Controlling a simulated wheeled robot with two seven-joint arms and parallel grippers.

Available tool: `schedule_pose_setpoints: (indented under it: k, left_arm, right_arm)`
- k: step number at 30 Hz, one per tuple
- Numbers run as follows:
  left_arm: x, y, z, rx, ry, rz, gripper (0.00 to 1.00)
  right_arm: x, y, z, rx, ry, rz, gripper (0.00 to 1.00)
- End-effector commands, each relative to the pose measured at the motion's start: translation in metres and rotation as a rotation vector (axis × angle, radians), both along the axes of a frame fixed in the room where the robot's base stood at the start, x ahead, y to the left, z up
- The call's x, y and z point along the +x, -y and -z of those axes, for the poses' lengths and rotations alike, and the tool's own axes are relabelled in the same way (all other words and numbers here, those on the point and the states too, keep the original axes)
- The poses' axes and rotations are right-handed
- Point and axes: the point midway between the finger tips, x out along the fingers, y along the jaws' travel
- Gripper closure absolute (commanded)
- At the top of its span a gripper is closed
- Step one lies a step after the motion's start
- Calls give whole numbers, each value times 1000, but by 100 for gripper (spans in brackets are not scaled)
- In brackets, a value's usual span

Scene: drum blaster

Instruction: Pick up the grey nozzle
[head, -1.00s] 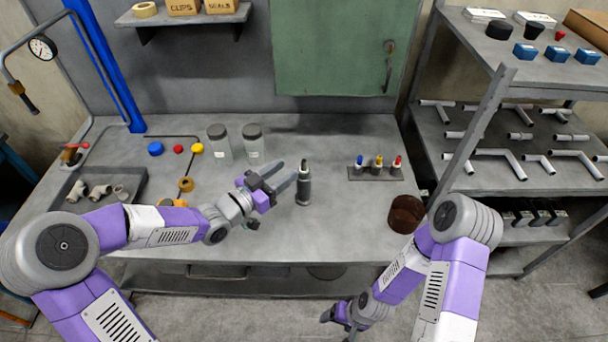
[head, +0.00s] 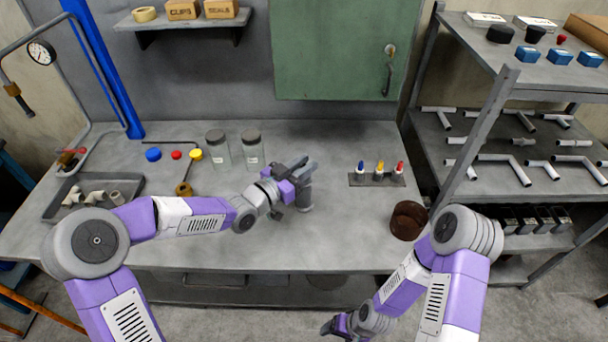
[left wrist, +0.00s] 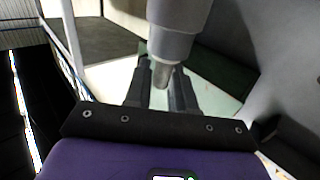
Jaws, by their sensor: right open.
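The grey nozzle (head: 305,198) stands upright on the workbench, and its upper part is largely hidden by my left gripper (head: 303,166) in the head view. In the left wrist view the nozzle (left wrist: 178,32) comes down from the top, and its narrow tip shows between the two fingers of my left gripper (left wrist: 161,88). The fingers lie on either side of it; whether they press on it does not show. My right gripper (head: 330,328) is open and empty, low in front of the bench.
The workbench (head: 345,240) bears two jars (head: 235,150) behind the left arm, a rack with blue, yellow and red-tipped bottles (head: 377,178), and a brown cup (head: 407,220) at right. A tray of fittings (head: 62,205) is at left. Pipe shelves (head: 480,185) stand at right.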

Motion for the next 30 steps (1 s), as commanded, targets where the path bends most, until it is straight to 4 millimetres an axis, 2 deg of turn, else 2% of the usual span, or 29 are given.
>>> schedule_pose_setpoints:
  k: [1, 4, 14, 17, 24, 30]
  left_arm:
    - [0, 0, 0, 0, 0, 0, 84]
    - [0, 0, 0, 0, 0, 0, 99]
    - [0, 0, -4, 1, 2, 0, 100]
    - [0, 0, -17, 1, 4, 0, 100]
    - [0, 0, -67, 1, 5, 0, 100]
    - [0, 0, -94, 1, 2, 0, 100]
  right_arm:
    - [0, 0, 0, 0, 0, 0, 24]
    - [0, 0, 0, 0, 0, 0, 24]
    - [0, 0, -1, 0, 0, 0, 24]
    - [0, 0, -7, 0, 0, 0, 24]
    - [0, 0, -26, 0, 0, 0, 24]
    - [0, 0, -35, 0, 0, 0, 24]
